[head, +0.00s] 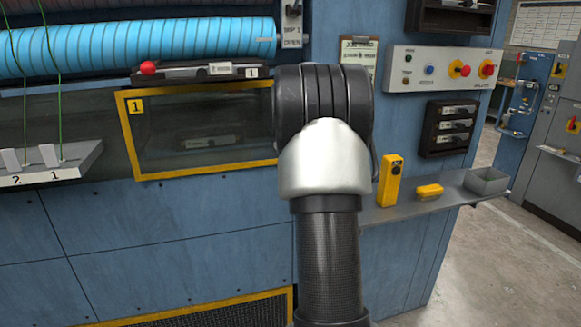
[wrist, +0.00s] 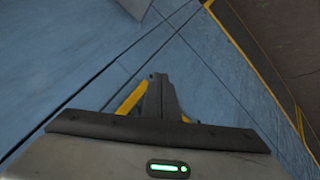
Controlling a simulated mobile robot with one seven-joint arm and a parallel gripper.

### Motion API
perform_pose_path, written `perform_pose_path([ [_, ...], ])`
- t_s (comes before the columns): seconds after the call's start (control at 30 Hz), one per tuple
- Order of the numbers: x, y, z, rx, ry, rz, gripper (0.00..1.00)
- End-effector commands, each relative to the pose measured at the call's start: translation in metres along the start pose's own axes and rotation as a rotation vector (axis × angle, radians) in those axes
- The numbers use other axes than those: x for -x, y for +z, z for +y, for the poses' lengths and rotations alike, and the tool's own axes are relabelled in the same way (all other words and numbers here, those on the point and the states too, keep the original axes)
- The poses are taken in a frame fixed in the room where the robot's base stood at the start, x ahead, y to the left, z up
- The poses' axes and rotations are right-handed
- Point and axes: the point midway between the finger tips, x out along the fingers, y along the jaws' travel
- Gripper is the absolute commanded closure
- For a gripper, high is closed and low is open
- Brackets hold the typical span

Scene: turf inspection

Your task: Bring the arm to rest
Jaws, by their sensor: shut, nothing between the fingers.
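My arm rises in the lower middle of the head view, with a dark ribbed joint, a pale elbow shell and a black woven tube. It stands in front of the blue machine front (head: 170,235) and hides part of it. My gripper (wrist: 158,80) shows in the wrist view as dark fingers close together, with nothing held between them. Blue panelling with dark seams (wrist: 75,65) lies beyond the fingers. I cannot tell how far the fingertips are from it. The gripper does not show in the head view.
A yellow-framed window (head: 128,145) is left of my arm. A grey shelf (head: 425,205) at the right bears a yellow device (head: 390,181), a yellow block (head: 429,191) and a grey tray (head: 486,181). A button panel (head: 420,81) hangs above. Open floor (head: 490,265) lies at lower right.

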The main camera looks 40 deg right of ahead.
Motion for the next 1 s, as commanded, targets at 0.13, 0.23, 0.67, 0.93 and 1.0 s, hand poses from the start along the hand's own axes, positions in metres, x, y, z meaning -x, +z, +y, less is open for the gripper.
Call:
perform_pose_path([
  [0.13,0.028,0.007,0.013,0.0,-0.002,0.001,1.0],
  [0.23,0.043,0.01,0.021,0.001,-0.003,0.0,1.0],
  [0.67,0.061,0.014,0.03,0.003,-0.006,-0.001,1.0],
  [0.93,0.114,-0.022,-0.037,-0.021,-0.058,0.03,1.0],
  [1.0,0.145,-0.033,-0.079,-0.04,-0.093,0.043,1.0],
])
